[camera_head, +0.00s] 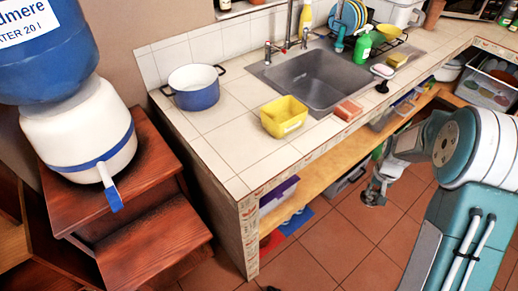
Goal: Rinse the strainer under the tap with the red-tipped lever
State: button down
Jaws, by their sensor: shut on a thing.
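My gripper (379,181) hangs at the right of the view, in front of the counter and below its top, over the tiled floor. It appears shut on a small grey metallic thing, which looks like the strainer (371,198); its shape is hard to make out at this size. The grey sink (300,94) is set into the white-tiled counter, up and left of my gripper. Behind it stands a tall tap (289,22) with a small lever on each side.
A yellow tub (284,117), a blue pot (195,88) and a reddish sponge-like block (348,110) stand on the counter. A green bottle (362,48) and a dish rack (378,42) are beyond the sink. A wooden shelf (320,160) runs below. A water dispenser (75,125) stands left.

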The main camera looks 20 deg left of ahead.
aim_at(268, 44)
jog(key=k+u, duration=0.4)
jog(key=k+j+u, duration=0.15)
jog(key=u, duration=0.25)
jog(key=i+l+u, duration=0.2)
jog(key=l+u, duration=0.2)
jog(key=l, duration=0.2)
jog(key=i+l+u, duration=0.2)
jog(key=l, duration=0.15)
jog(key=k, duration=0.1)
